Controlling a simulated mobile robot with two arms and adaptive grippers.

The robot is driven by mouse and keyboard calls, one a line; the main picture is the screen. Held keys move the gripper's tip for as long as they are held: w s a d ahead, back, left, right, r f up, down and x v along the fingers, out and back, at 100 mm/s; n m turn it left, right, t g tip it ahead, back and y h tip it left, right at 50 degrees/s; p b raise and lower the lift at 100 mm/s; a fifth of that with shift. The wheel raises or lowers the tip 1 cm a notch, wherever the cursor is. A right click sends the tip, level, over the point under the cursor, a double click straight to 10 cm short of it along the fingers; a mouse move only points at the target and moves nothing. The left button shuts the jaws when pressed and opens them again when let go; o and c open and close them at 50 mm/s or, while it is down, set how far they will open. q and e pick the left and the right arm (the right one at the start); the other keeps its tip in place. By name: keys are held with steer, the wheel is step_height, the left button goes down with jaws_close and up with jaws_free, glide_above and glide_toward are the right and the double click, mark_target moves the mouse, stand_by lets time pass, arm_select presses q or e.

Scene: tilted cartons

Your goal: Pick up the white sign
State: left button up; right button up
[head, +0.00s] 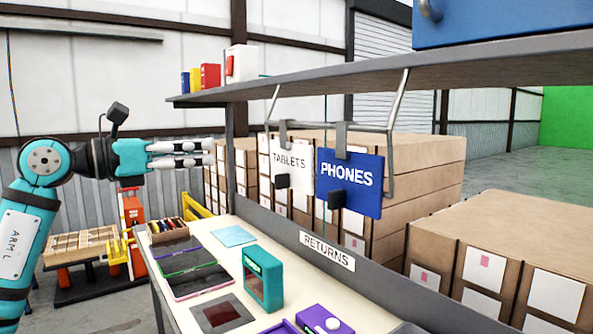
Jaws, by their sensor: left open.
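The white sign (293,160) reads "TABLETS" and hangs from a rail under the shelf by a dark clip, with a small black block on its front. A blue sign (349,181) reading "PHONES" hangs just to its right and has a similar block. My left gripper (212,154) is at the left, pointing right toward the white sign, with its fingers apart and empty. A clear gap lies between the fingertips and the sign. My right gripper is not in view.
A shelf (400,66) runs above the signs, with a blue box (480,22) on it. Below, the bench (245,220) holds a teal device (262,279), flat tablets, a purple item (325,321) and a "RETURNS" label (327,251). Cartons (430,165) stand behind the signs.

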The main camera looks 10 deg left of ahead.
arm_select(q)
steer(key=d+p+x, duration=0.1)
steer(key=p+x, duration=0.1)
steer(key=x, duration=0.3)
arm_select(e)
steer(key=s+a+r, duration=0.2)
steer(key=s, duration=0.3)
arm_select(q)
steer(key=p, duration=0.3)
glide_toward(282, 143)
steer(key=x, duration=0.3)
steer(key=p+x, duration=0.2)
steer(key=x, duration=0.2)
steer(key=shift+w+d+r, duration=0.1)
steer(key=shift+w+d, duration=0.1)
steer(key=shift+d, duration=0.15)
steer(key=shift+w+d, duration=0.2)
steer(key=shift+d, duration=0.05)
steer(key=shift+a, duration=0.15)
steer(key=shift+c, duration=0.4)
jaws_close()
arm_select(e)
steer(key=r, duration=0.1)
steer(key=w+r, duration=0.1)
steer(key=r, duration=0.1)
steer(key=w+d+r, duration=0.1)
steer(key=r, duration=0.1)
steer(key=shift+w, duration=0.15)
